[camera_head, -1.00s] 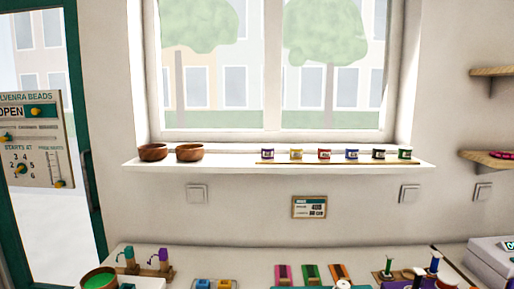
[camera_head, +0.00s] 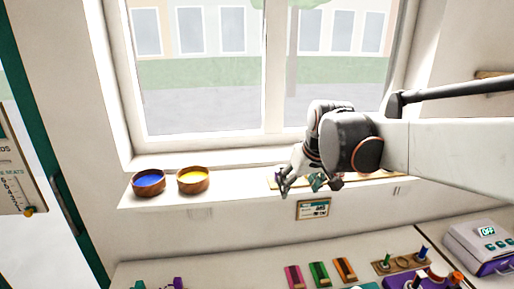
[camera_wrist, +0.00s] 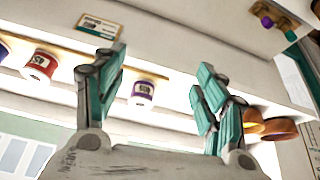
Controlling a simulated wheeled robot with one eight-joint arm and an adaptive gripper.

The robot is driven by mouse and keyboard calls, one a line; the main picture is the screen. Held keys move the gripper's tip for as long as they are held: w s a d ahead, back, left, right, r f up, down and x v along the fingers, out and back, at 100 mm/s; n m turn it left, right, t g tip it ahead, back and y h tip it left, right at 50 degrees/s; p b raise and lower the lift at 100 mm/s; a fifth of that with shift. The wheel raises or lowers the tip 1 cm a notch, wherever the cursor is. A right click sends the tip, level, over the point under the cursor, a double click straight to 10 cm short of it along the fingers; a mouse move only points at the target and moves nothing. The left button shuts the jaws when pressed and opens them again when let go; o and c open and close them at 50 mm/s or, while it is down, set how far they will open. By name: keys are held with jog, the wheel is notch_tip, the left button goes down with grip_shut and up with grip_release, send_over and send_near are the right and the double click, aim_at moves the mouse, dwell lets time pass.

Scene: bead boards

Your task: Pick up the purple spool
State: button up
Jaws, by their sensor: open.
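A red spool (camera_wrist: 38,65) stands left of the purple one in the wrist view. Two brown bowls (camera_head: 148,183) (camera_head: 193,180) stand at the sill's left. A small sign (camera_head: 313,209) hangs below the sill. Coloured boards (camera_head: 319,274) and a grey box (camera_head: 480,245) are on the counter below.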

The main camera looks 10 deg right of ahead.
jog(key=p, duration=0.9)
send_near(283, 167)
notch_tip(283, 167, up, 3)
jog(key=s, duration=0.3)
jog(key=shift+n+g, duration=0.3)
jog(key=shift+g, duration=0.1)
jog(key=x, duration=0.8)
jog(key=shift+w+f, duration=0.1)
jog(key=shift+w, duration=0.2)
jog(key=x, duration=0.2)
jog(key=p+x, duration=0.1)
jog(key=x, duration=0.1)
jog(key=shift+w+a, duration=0.25)
jog(key=shift+w, duration=0.1)
jog(key=shift+w+f, duration=0.2)
jog(key=shift+f, duration=0.3)
jog(key=shift+c, duration=0.2)
jog(key=c, duration=1.1)
